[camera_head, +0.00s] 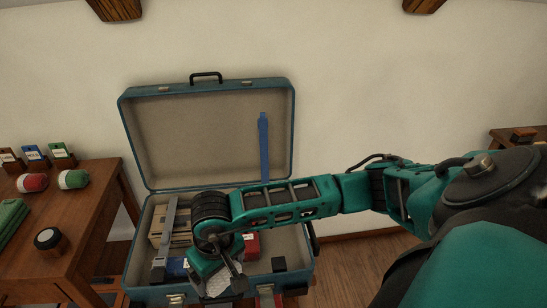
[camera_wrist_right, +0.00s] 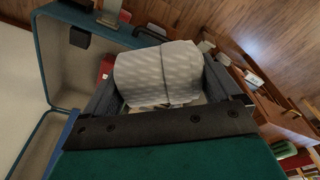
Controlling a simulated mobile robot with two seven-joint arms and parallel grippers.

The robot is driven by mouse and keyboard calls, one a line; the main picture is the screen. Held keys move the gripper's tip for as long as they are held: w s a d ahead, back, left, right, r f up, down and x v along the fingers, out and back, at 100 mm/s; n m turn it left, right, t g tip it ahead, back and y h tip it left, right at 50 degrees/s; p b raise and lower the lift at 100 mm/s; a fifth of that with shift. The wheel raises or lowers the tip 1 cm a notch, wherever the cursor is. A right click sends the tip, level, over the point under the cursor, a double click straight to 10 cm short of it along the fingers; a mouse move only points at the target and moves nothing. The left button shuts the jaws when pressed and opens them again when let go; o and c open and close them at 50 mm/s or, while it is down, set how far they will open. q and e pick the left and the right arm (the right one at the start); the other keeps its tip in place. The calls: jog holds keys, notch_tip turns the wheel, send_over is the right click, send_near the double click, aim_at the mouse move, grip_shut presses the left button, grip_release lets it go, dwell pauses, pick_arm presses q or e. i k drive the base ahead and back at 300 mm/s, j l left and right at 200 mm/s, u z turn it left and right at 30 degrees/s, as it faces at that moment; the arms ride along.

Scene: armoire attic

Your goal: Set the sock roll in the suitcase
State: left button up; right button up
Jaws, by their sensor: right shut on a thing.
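The open blue suitcase (camera_head: 205,135) stands with its lid up against the wall, and its base holds several items. My right gripper (camera_head: 220,284) reaches down over the front of the base from the right. In the right wrist view, the gripper (camera_wrist_right: 163,82) is shut on a white, lightly patterned sock roll (camera_wrist_right: 157,73), with a finger on each side. A little of the roll shows in the head view (camera_head: 216,287). Whether the roll touches the suitcase floor is hidden by the gripper. The suitcase rim (camera_wrist_right: 112,31) also shows in the wrist view. My left gripper is not in view.
A blue strap (camera_head: 263,147) hangs in the lid. A wooden table (camera_head: 88,222) at left carries red and green rolls and a round jar (camera_head: 48,239).

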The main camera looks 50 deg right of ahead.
aim_at(279, 235)
jog(key=l, duration=0.7)
jog(key=i+l, duration=0.1)
jog(key=l, duration=0.55)
